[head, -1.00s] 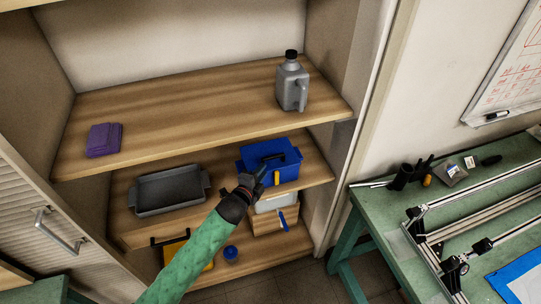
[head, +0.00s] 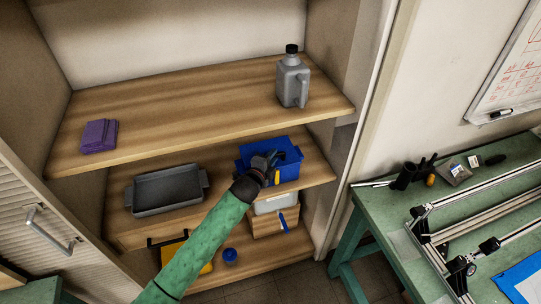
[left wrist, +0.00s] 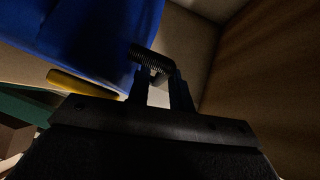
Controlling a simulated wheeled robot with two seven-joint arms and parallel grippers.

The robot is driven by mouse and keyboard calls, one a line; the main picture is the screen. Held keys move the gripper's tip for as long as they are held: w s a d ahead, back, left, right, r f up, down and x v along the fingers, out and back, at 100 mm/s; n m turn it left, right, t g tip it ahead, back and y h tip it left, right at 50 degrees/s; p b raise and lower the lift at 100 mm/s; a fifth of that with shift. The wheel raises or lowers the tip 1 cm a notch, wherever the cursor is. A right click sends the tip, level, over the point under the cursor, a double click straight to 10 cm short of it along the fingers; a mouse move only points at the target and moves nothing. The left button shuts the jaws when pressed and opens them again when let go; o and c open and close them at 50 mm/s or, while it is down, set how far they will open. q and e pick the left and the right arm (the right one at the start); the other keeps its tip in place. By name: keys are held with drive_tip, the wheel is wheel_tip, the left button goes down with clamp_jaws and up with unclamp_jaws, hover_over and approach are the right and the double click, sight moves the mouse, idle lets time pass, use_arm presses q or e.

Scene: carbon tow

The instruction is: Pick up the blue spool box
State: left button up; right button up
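The blue spool box (head: 291,160) stands on the middle shelf at its right end. In the left wrist view its blue wall (left wrist: 85,35) fills the upper left. My left gripper (head: 272,159) reaches in from the lower left and is at the box's front and top, covering part of it and its dark handle. In the left wrist view my left fingers (left wrist: 155,72) are beside the box's edge, with a dark ribbed piece at their tips. I cannot tell whether they are closed on the handle. My right gripper is not in view.
A grey tray (head: 166,190) is left of the box on the middle shelf (head: 224,183). A pale container (head: 275,203) is below. The cabinet's right wall is close.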

use_arm(q)
clamp_jaws()
drive_tip(key=shift+r, duration=0.1)
drive_tip(key=shift+r+p, duration=1.25)
drive_tip(key=shift+r, duration=0.2)
